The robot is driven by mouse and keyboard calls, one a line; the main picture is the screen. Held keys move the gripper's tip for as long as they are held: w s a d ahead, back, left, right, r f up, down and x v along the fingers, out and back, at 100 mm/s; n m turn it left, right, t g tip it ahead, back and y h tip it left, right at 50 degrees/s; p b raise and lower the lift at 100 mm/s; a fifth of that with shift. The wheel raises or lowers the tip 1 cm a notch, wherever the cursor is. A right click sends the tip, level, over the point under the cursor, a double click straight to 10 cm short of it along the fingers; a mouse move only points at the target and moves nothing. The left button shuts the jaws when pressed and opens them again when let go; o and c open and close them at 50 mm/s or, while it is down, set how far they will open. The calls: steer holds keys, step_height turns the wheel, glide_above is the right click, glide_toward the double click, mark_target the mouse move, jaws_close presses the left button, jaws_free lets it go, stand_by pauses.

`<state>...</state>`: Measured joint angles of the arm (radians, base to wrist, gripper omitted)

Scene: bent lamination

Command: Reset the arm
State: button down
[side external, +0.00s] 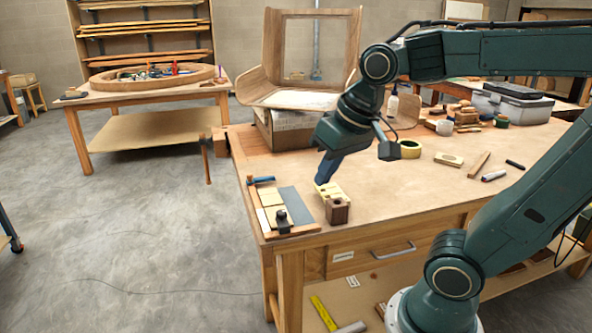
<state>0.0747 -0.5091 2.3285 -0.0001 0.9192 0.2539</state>
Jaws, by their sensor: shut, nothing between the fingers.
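My gripper (322,181) is over the front left part of the workbench (410,195), pointing down with its blue fingers shut and empty. The fingertips are just above or beside a pale yellow block with holes (330,190); I cannot tell whether they touch it. A dark brown block with a hole (337,212) stands just in front of the pale block. My arm reaches in from the right, its upper links raised above the bench.
A wooden fixture board (283,225) with a grey plate and clamps lies at the bench's left edge. A bent-wood chair shell (300,95) stands behind my gripper. Tape rolls (410,149), blocks and a grey case (512,105) lie farther right. The bench middle is mostly clear.

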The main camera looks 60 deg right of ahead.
steer(key=s+a+f+n+t, duration=0.1)
steer(key=s+n, duration=0.2)
steer(key=s, duration=0.2)
steer(key=shift+s+a+f+n, duration=0.35)
steer(key=shift+a+n, duration=0.05)
steer(key=shift+w, duration=0.1)
steer(key=w+d+m+g, duration=0.1)
steer(key=w+d, duration=0.2)
steer(key=w, duration=0.5)
steer(key=w+d+m+g, duration=0.1)
steer(key=w+d+g, duration=0.1)
steer(key=w+d, duration=0.35)
steer(key=w+d+f+g, duration=0.1)
steer(key=w+d+f, duration=0.4)
steer(key=w+f, duration=0.1)
steer(key=w+d+f+m+g, duration=0.1)
steer(key=w+d+f, duration=0.4)
steer(key=w+f, duration=0.2)
steer(key=shift+f+g, duration=0.3)
steer(key=shift+f, duration=0.3)
